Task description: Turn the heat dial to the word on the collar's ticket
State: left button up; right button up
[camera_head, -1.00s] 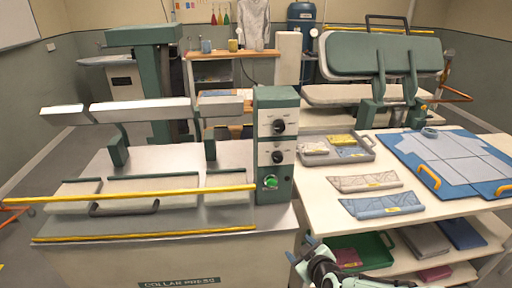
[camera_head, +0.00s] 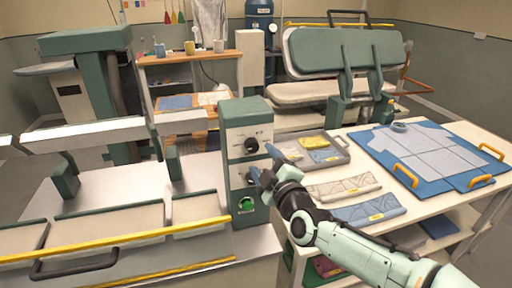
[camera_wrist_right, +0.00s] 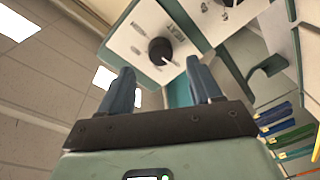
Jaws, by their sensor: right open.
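The control box (camera_head: 237,130) carries an upper black dial (camera_head: 250,146), a lower dial partly hidden by my right gripper, and a green button (camera_head: 246,204). My right gripper (camera_head: 263,166) is open in front of the lower panel. In the right wrist view, one black dial (camera_wrist_right: 160,51) with a white pointer lies beyond and between the open fingertips (camera_wrist_right: 161,68), apparently untouched. A grey collar (camera_head: 330,189) and a blue collar (camera_head: 355,213) with yellow tickets lie on the table; the words are too small to read. My left gripper is out of view.
The collar press with a yellow bar (camera_head: 120,240) stands left of the box. A grey tray (camera_head: 342,157) of folded pieces and a blue board (camera_head: 388,160) with orange handles occupy the table to the right. A green padded press (camera_head: 345,48) stands behind.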

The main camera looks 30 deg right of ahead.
aim_at(254, 148)
jog(key=w, duration=0.3)
jog(key=w+p, duration=0.1)
jog(key=w, duration=0.1)
jog(key=shift+w+d, duration=0.25)
jog(key=shift+d, duration=0.1)
jog(key=c, duration=1)
